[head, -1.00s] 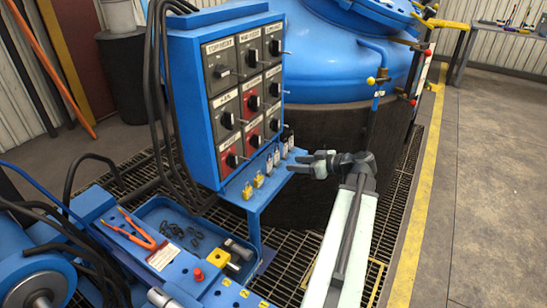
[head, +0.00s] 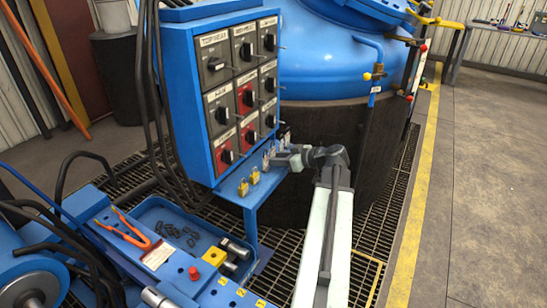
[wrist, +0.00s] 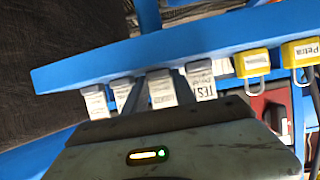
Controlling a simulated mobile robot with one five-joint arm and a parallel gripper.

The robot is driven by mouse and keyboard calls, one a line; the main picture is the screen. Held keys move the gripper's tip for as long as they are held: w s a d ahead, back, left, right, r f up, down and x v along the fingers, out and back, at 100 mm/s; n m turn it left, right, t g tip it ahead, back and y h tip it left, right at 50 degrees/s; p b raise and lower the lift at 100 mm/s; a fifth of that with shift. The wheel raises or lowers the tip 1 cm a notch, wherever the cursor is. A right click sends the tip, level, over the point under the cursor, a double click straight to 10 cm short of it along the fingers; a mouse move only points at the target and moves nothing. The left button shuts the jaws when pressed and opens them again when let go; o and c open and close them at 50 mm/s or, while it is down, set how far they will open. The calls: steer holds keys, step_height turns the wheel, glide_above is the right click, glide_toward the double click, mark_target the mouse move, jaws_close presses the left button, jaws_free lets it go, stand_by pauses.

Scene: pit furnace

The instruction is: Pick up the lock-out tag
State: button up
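A row of small labelled tags and padlocks sits along a narrow blue shelf (wrist: 215,40) under the switch panel. In the wrist view several are white, one with print starting "TEST" (wrist: 201,80); which one is the lock-out tag I cannot tell. My gripper (wrist: 157,92) is at the row, its two grey fingers apart on either side of a white tag (wrist: 161,88). I cannot tell whether they touch it. In the head view my gripper (head: 284,159) reaches the shelf from the right and partly hides the white tags (head: 267,161).
Two yellow padlocks (wrist: 252,64) (wrist: 300,52) are beside the white tags, one labelled "Petra". The blue switch panel (head: 206,50) with several knobs rises behind the shelf. The blue furnace (head: 325,60) stands behind.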

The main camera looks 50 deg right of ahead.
mark_target(273, 149)
jaws_close()
steer(key=shift+r, duration=0.1)
step_height(273, 149, up, 4)
steer(key=p, duration=0.4)
steer(key=s+p, duration=0.1)
steer(key=s, duration=1.5)
steer(key=shift+d+r, duration=0.25)
steer(key=shift+r, duration=0.15)
steer(key=shift+s, duration=0.1)
